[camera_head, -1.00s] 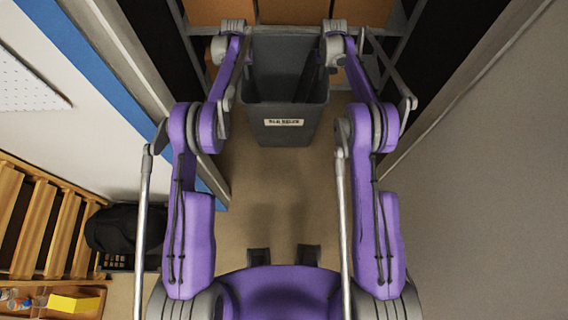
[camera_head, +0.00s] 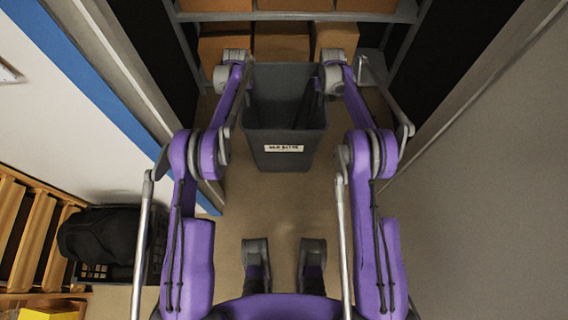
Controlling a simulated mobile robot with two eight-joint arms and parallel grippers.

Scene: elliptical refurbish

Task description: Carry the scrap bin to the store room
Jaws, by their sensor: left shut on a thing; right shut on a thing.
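The scrap bin (camera_head: 283,140) is a dark grey, open-topped bin with a white label on its near side. It is held upright between my two arms in front of me, and dark items show inside it. My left gripper (camera_head: 240,88) is shut on the bin's left rim. My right gripper (camera_head: 326,84) is shut on its right rim. The fingertips are partly hidden by the wrists. I cannot tell if the bin's base is clear of the floor.
A shelf rack (camera_head: 290,16) with cardboard boxes (camera_head: 225,48) stands just beyond the bin. A door frame (camera_head: 130,80) and blue-edged wall are on the left, and a grey wall (camera_head: 480,190) is on the right. A black bag (camera_head: 98,235) sits in a crate at lower left, beside wooden shelving (camera_head: 30,240).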

